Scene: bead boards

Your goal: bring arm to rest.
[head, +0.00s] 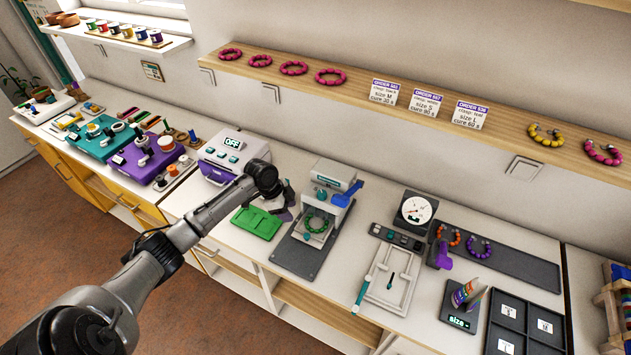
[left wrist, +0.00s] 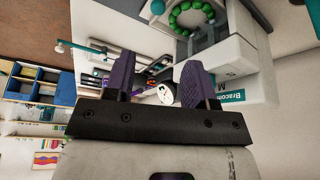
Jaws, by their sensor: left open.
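My left arm (head: 165,250) reaches in from the lower left over the worktop. Its gripper (head: 284,205) hangs between a green tray and a grey press, partly hidden by its own wrist. In the left wrist view its two dark purple fingers (left wrist: 158,82) stand apart with nothing held between them. The press (head: 325,215) has a green bead bracelet (head: 317,222) lying on its base; the bracelet also shows in the left wrist view (left wrist: 191,17), clear of the fingers. My right gripper is not in view.
The green tray (head: 256,222) lies beside the gripper. Behind it is a white machine (head: 233,155) reading OFF. A white frame fixture (head: 391,280), a dial gauge (head: 415,211) and a dark compartment tray (head: 521,322) stand to the right. A wall shelf (head: 450,110) holds bracelets and order cards.

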